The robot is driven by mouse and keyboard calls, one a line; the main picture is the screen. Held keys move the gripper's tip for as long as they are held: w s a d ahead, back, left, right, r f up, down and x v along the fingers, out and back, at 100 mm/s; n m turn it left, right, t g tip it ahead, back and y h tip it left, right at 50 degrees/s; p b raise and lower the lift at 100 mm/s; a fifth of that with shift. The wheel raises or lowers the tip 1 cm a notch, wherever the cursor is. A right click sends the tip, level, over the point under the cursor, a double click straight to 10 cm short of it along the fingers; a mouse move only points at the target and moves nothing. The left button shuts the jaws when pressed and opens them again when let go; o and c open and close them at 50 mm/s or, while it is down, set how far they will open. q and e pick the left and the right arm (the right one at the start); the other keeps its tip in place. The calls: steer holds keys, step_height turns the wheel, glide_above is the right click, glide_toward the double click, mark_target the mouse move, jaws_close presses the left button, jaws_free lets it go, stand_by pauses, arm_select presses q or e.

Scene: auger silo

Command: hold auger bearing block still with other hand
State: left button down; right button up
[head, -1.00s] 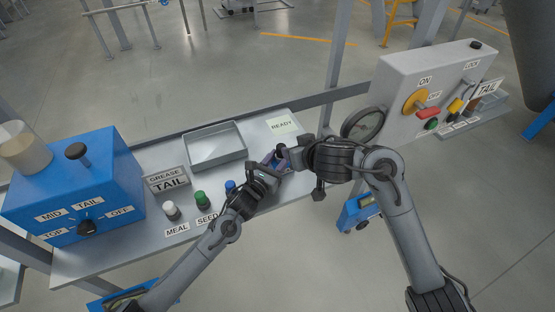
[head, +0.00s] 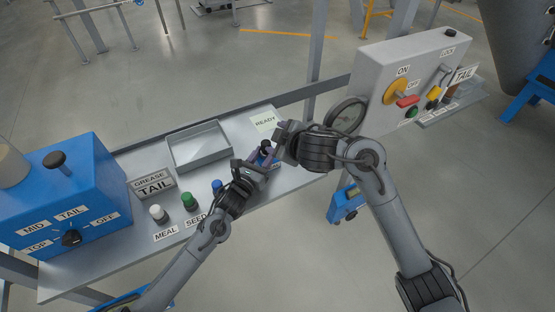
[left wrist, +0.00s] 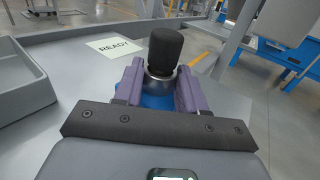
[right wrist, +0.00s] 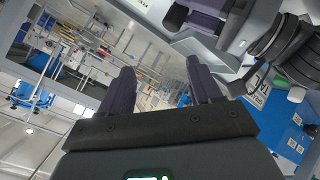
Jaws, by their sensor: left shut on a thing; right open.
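The auger bearing block (left wrist: 157,100) appears to be the blue piece with a metal collar and black knob (left wrist: 165,50). It stands upright on the bench, and its black knob also shows in the head view (head: 265,146). My left gripper (head: 262,160) is shut on it, with purple fingers on both sides of the collar in the left wrist view (left wrist: 160,88). The fingers hide much of the base. My right gripper (head: 281,138) is close by on the right, open and apart from the knob. The right wrist view shows nothing between its fingers (right wrist: 160,85).
A grey tray (head: 199,165) and the READY label (head: 265,122) lie behind the block. White, green and blue caps (head: 190,202) stand to the left. The blue grease box (head: 80,180) is farther left.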

steer(key=r+n, duration=0.1)
steer(key=n, duration=0.5)
steer(key=n+t, duration=0.3)
steer(key=n, duration=1.6)
glide_toward(267, 145)
steer(key=shift+h, duration=0.4)
steer(key=x, duration=1.1)
steer(key=shift+w+a, duration=0.15)
steer(key=shift+a, duration=0.15)
steer(key=shift+c, duration=0.4)
